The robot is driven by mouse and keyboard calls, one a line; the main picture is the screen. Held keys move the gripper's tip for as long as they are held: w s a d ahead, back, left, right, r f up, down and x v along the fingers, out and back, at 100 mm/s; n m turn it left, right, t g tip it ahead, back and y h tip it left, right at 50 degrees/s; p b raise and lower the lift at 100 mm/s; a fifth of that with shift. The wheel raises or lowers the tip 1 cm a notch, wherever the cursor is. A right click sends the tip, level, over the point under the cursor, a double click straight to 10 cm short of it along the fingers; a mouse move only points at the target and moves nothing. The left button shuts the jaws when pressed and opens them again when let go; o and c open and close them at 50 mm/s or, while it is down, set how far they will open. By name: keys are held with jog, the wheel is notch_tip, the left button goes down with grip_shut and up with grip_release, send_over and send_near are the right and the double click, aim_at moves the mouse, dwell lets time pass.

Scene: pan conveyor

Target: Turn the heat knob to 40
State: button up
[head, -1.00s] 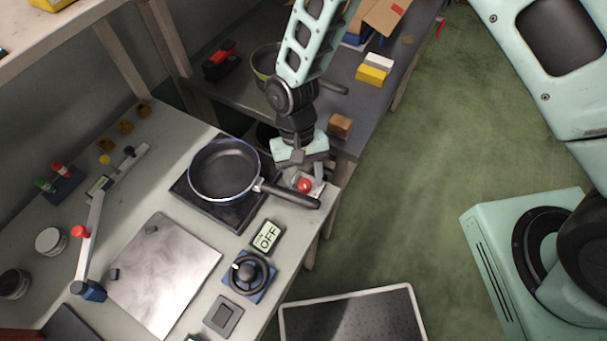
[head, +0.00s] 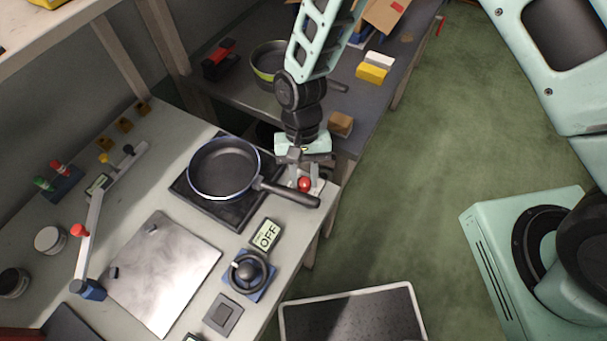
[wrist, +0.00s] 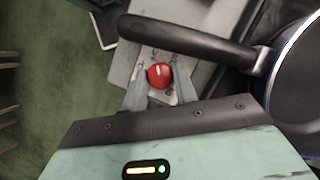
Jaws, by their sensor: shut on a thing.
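A red round knob (head: 304,184) sits on a light dial plate at the corner of the workbench, right of the hot plate (head: 238,213). My gripper (head: 306,181) reaches down over it, its fingers on either side. In the wrist view the knob (wrist: 160,75) lies between the two grey fingers of my gripper (wrist: 161,80), which are shut on it. A white mark on the knob points nearly straight up in that picture. Marks around the dial are partly hidden and too small to read. A display (head: 266,235) nearby reads OFF.
A frying pan (head: 224,168) stands on the hot plate; its black handle (head: 290,193) passes close to the knob and my gripper. A black knob on a blue base (head: 249,273) is nearer the front. A metal plate (head: 162,270) lies to the left.

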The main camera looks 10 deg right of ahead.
jog(key=m+y, duration=0.1)
jog(key=m, duration=0.1)
jog(key=m+y, duration=0.1)
jog(key=m, duration=0.2)
jog(key=shift+d+m+t, duration=0.2)
jog(key=shift+m+t, duration=0.1)
jog(key=shift+t, duration=0.1)
jog(key=shift+m+t+y+b, duration=0.5)
jog(key=shift+m+y, duration=0.1)
jog(key=shift+m, duration=1.5)
jog(key=shift+r, duration=0.1)
jog(key=o, duration=1)
jog(key=shift+s, duration=0.1)
jog(key=shift+c, duration=0.2)
jog(key=b+v, duration=0.1)
jog(key=v, duration=1.6)
jog(key=shift+d, duration=0.3)
jog(key=shift+r, duration=0.15)
